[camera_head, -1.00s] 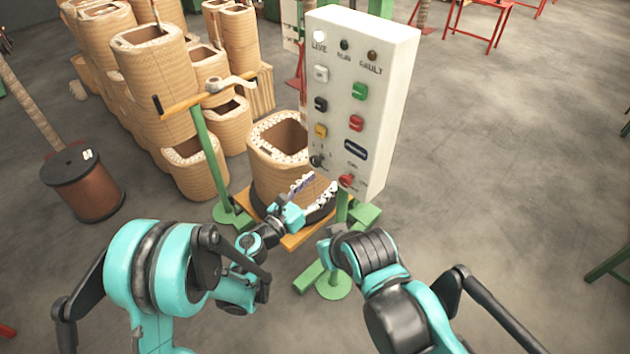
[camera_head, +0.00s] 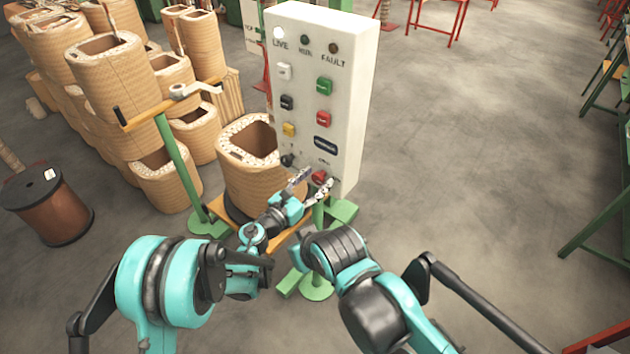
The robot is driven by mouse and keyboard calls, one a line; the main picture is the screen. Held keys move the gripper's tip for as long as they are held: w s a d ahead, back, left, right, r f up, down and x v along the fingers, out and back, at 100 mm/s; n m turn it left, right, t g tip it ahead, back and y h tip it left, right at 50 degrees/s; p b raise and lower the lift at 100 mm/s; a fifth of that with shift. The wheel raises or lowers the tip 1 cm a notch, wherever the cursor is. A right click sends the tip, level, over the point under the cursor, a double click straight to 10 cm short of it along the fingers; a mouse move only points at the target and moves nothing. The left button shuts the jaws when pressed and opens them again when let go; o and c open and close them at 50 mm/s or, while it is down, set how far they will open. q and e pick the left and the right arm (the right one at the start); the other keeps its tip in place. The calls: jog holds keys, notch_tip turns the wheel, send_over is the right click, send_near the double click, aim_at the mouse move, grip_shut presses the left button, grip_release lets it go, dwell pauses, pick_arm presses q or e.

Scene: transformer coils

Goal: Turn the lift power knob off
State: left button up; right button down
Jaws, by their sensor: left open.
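The white control panel (camera_head: 350,110) stands upright on a green post. Along its bottom are a small black knob (camera_head: 287,160) at left and a red knob (camera_head: 319,177) at right. Their labels are too small to read, so I cannot tell which is the lift power knob. My left gripper (camera_head: 312,183) is open and empty in front of the panel's lower edge, its fingertips close to the red knob. I cannot tell if they touch it. My right arm is bent at lower centre; its gripper is hidden.
The LIVE lamp (camera_head: 278,33) is lit white. A wound coil (camera_head: 255,180) stands behind my left gripper, left of the panel. A green stand with an orange crossbar (camera_head: 150,115) and stacked coils fill the left. Floor right of the panel is clear.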

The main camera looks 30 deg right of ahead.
pick_arm(q)
jog(key=c, duration=1.2)
jog(key=shift+o, duration=0.2)
jog(key=shift+n, duration=0.4)
jog(key=n+b, duration=0.1)
jog(key=n, duration=0.2)
jog(key=shift+f+n+b, duration=0.1)
jog(key=shift+n+b, duration=0.2)
jog(key=shift+b, duration=0.05)
jog(key=n+b, duration=0.1)
jog(key=n, duration=0.3)
jog(key=shift+w+a+n, duration=0.1)
jog(key=shift+n, duration=0.2)
jog(key=n+b, duration=0.1)
jog(key=n, duration=0.3)
jog(key=shift+w+f+n+b, duration=0.1)
jog(key=shift+n+b, duration=0.3)
jog(key=shift+n, duration=2.1)
